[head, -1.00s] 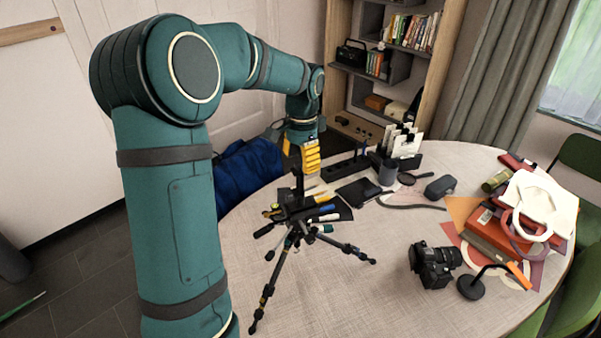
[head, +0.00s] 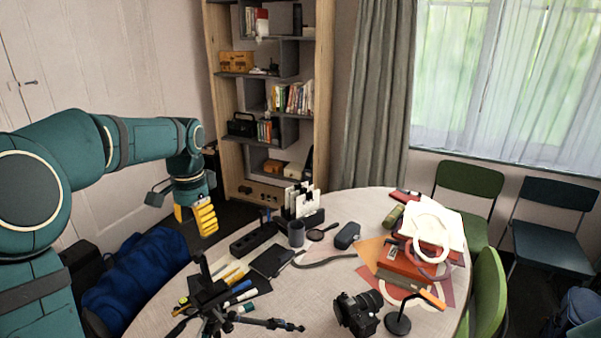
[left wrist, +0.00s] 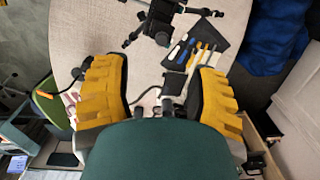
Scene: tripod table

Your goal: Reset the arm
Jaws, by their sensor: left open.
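My left arm comes in from the left in the head view. Its yellow-fingered gripper (head: 196,217) hangs in the air beyond the table's far left edge, pointing down, with nothing in it. In the left wrist view the two yellow fingers (left wrist: 155,95) stand wide apart and empty, with the table below. The tripod (head: 207,300) stands at the near left of the table (head: 290,293), apart from the gripper. The tripod also shows at the top of the left wrist view (left wrist: 157,22). My right gripper is not in view.
A cup (head: 296,234) and a paper holder (head: 303,212) are at the back. A blue bag (head: 137,275) lies left of the table, and a bookshelf (head: 231,133) stands behind.

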